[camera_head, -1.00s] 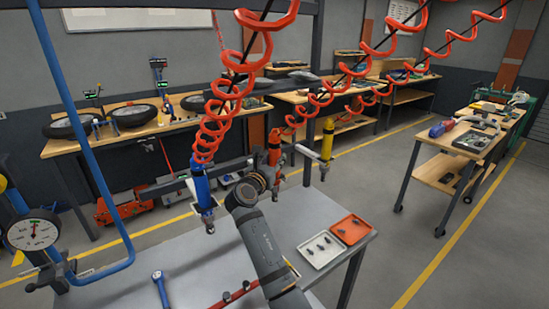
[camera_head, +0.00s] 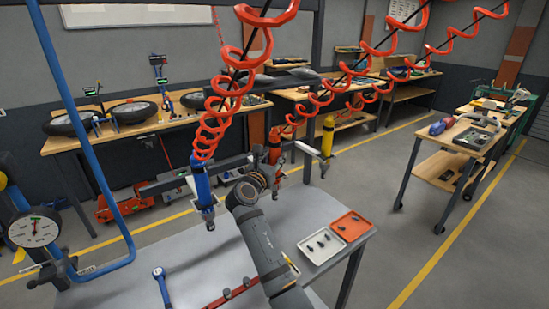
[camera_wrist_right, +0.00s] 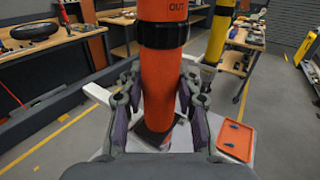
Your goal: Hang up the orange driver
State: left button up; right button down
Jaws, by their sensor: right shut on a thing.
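The orange driver (camera_head: 275,149) stands roughly upright beyond my right forearm, below a red coiled hose. My right gripper (camera_wrist_right: 160,112) is shut on its orange body (camera_wrist_right: 161,65), with one finger on each side, in the right wrist view. A grey rack bar (camera_head: 234,162) runs between the blue driver (camera_head: 201,184) and the yellow driver (camera_head: 327,137). Whether the orange driver touches the rack cannot be told. My left gripper is not in view.
Red coiled hoses (camera_head: 213,127) cross above the work area. The grey table (camera_head: 210,252) has a white tray (camera_head: 308,252) and an orange tray (camera_head: 362,234) at its right. A blue post (camera_head: 85,150) and a dial gauge (camera_head: 35,231) stand left.

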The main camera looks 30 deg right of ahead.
aim_at(274, 130)
jog(key=c, duration=0.9)
grip_release()
jog(key=shift+s, duration=0.1)
jog(key=shift+o, duration=0.2)
jog(key=shift+f, duration=0.1)
notch_tip(274, 130, up, 10)
jog(key=shift+r, duration=0.1)
jog(key=shift+a, duration=0.1)
